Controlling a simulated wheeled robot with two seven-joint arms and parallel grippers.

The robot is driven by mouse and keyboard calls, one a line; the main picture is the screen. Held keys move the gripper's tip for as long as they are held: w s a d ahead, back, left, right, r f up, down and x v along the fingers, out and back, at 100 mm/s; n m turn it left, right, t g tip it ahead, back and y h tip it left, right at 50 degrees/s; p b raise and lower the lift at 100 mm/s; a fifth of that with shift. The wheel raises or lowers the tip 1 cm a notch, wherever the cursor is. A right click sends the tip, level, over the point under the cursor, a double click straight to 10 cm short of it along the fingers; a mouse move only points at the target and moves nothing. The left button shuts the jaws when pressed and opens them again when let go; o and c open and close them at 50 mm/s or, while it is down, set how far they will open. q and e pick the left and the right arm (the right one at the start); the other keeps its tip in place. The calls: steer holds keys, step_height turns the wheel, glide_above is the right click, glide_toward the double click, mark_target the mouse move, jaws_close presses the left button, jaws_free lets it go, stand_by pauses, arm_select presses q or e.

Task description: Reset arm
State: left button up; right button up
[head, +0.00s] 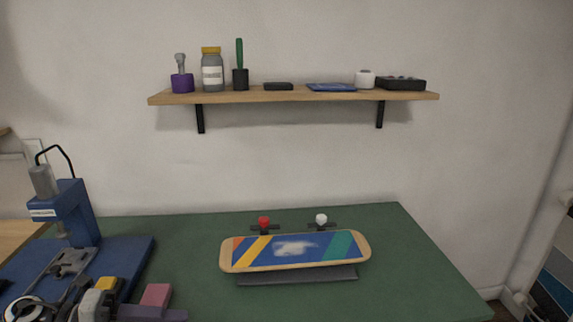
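Neither of my grippers shows in the head view, and no arm of mine can be made out for certain. A skateboard deck (293,252) with blue, orange, yellow and green stripes and a pale worn patch sits on a dark stand (297,275) on the green table (405,270). Its striped face is tilted toward me. A red wheel (264,221) and a white wheel (321,219) show behind its upper edge on dark mounts.
A blue press (72,210) stands at the left. Several small tools and blocks, including a pink block (156,295), crowd the lower left. A wooden shelf (300,97) on the wall holds jars and small items. The table right of the deck is clear.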

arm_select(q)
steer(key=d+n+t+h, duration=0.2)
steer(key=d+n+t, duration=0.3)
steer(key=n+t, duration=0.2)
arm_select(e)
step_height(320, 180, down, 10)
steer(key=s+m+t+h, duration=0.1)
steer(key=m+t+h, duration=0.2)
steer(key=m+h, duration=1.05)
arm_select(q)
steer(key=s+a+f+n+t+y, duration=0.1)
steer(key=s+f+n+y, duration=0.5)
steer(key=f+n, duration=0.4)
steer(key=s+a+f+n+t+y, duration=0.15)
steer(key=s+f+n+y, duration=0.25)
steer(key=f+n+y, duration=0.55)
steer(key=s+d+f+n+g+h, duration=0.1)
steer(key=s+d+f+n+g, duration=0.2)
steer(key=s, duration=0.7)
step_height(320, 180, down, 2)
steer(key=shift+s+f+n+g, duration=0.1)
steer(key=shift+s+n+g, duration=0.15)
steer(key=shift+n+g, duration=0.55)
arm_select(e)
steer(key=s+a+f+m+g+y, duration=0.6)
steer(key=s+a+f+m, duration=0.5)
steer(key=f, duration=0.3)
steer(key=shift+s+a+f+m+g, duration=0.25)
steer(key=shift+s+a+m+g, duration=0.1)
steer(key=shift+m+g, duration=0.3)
